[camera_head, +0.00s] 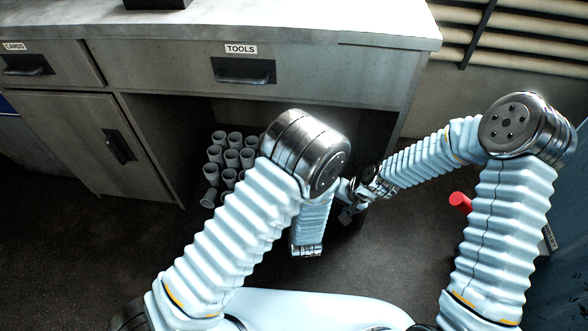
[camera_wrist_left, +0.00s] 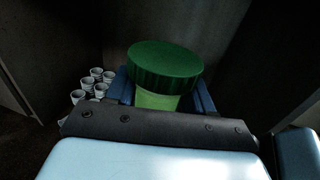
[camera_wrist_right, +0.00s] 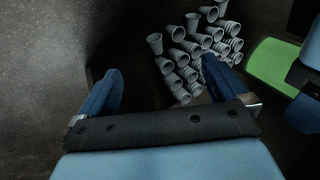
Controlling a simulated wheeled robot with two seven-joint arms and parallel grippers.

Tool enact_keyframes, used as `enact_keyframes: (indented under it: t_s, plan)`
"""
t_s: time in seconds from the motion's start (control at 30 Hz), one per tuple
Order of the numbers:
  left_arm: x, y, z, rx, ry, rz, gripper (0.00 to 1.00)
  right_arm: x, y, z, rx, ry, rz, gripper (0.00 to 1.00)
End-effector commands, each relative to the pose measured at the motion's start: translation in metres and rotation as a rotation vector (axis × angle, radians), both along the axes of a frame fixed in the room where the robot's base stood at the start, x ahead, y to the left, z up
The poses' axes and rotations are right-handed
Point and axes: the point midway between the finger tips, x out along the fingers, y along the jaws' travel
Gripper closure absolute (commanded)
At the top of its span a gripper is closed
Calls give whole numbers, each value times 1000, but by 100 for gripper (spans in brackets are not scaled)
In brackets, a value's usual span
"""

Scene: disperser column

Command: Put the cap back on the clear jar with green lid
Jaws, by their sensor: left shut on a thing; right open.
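In the left wrist view, a dark green ribbed lid (camera_wrist_left: 165,64) sits at the top of the clear, green-tinted jar (camera_wrist_left: 157,99). My left gripper (camera_wrist_left: 162,92) is shut on the jar, a blue finger at each side. In the right wrist view a bright green rounded thing (camera_wrist_right: 278,66), apparently part of the jar or its lid, shows beside the left gripper at the right edge. My right gripper (camera_wrist_right: 162,82) is open and empty, its blue fingers wide apart, left of the green thing. In the head view the jar is hidden.
Several grey cups (camera_head: 232,158) stand and lie on the floor under the counter (camera_head: 300,60); they also show in the right wrist view (camera_wrist_right: 190,50). A red thing (camera_head: 460,200) is near my right arm.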

Motion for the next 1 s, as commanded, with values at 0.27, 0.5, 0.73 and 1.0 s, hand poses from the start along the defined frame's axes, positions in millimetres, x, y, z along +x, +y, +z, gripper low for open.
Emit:
enact_keyframes:
  t_s: [0.27,0.5,0.73,1.0]
  plan:
    - [0,0,1,0,-1,0,100,-143,-30,-69,-88,115,66,0]
    - [0,0,1,0,-1,0,100,-174,-34,-74,-94,133,80,0]
    - [0,0,1,-1,-2,1,100,-173,-34,-74,-95,131,80,0]
    - [-3,73,8,5,2,131,100,-172,-34,-74,-95,131,81,0]
